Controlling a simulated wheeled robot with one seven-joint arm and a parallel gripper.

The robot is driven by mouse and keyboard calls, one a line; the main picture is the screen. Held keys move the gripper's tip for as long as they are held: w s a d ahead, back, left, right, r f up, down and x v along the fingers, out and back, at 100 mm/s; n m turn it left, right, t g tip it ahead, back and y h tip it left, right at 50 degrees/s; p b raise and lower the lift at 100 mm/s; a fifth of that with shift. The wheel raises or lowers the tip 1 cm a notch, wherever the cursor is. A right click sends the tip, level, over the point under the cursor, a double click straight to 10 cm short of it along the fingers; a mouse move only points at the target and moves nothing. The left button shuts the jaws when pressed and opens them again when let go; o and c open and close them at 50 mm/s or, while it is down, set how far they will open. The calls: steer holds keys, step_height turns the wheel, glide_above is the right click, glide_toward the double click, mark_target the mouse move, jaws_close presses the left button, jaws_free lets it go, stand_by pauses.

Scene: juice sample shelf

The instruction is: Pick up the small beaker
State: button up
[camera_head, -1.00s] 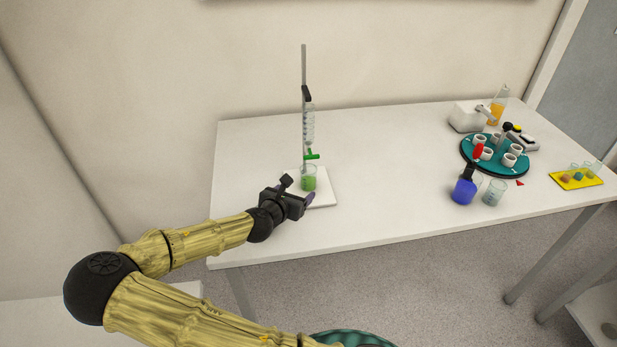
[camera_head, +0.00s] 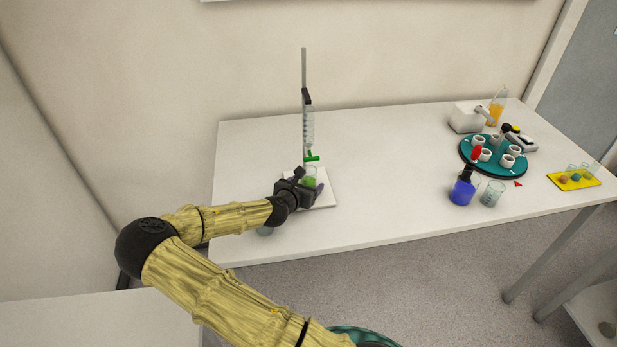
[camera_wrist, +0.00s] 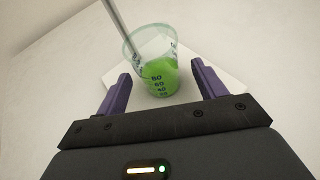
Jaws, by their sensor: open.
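A small clear beaker with green liquid (camera_head: 310,173) stands upright on the white base plate (camera_head: 326,199) of a burette stand. In the wrist view the beaker (camera_wrist: 155,75) shows graduation marks and sits ahead, roughly between my two purple fingertips. My gripper (camera_head: 311,181) is open at the beaker's near side, and its fingers (camera_wrist: 161,72) hold nothing. Whether a finger touches the glass cannot be told. In the head view my gripper hides part of the beaker's lower side.
A blue bottle (camera_head: 462,192), another beaker (camera_head: 492,194), a teal round tray (camera_head: 513,172) and a yellow holder (camera_head: 585,181) are far right. The table's middle is clear.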

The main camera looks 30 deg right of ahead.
steer(key=shift+w+d+f, duration=0.15)
steer(key=shift+w+d, duration=0.1)
steer(key=shift+d, duration=0.05)
steer(key=c, duration=1.2)
